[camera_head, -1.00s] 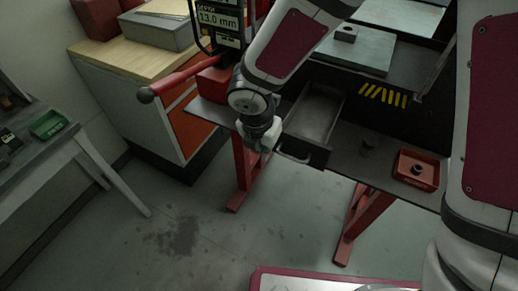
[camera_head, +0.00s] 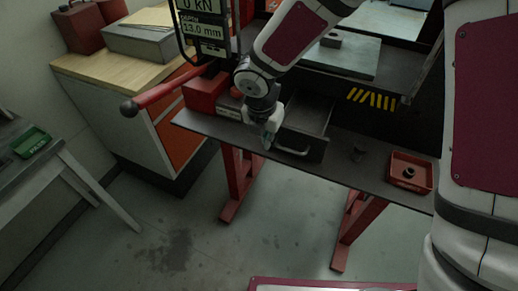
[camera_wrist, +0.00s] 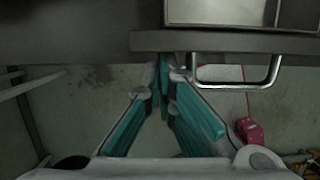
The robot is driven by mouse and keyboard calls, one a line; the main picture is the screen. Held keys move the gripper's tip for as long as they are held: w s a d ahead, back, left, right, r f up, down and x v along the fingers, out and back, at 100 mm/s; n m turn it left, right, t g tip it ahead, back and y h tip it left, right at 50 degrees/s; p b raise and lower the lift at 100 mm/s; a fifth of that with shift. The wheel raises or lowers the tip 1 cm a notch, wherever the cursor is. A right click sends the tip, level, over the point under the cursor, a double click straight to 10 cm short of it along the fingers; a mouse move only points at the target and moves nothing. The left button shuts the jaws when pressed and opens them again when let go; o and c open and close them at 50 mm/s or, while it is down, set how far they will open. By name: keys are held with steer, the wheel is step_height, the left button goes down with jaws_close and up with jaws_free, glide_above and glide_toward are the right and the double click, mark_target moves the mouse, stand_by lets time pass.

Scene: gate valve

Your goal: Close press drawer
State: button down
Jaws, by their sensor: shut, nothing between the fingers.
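The press drawer (camera_head: 307,117) is a dark open-topped box, partly pulled out above the grey bench shelf of the press. Its front carries a pale bar handle (camera_head: 292,151). In the wrist view the drawer front (camera_wrist: 225,42) runs across the top, with the handle (camera_wrist: 238,84) at right. My gripper (camera_head: 267,144) is shut and empty, pointing down at the left end of the drawer front. In the wrist view its teal fingertips (camera_wrist: 165,62) meet just left of the handle. Whether they touch the drawer front I cannot tell.
A red box (camera_head: 205,92) and a red lever (camera_head: 160,90) are at left. The floor in front is clear.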

mark_target(307, 114)
steer(key=w+d+b, duration=0.1)
steer(key=w+d, duration=0.1)
steer(key=w, duration=0.3)
steer(key=w+d+b, duration=0.2)
steer(key=w, duration=0.3)
steer(key=w+d+b, duration=0.1)
steer(key=w, duration=0.5)
steer(key=shift+d+f+b, duration=0.15)
steer(key=shift+d+b, duration=0.25)
steer(key=shift+w+d, duration=0.2)
steer(key=shift+w, duration=0.3)
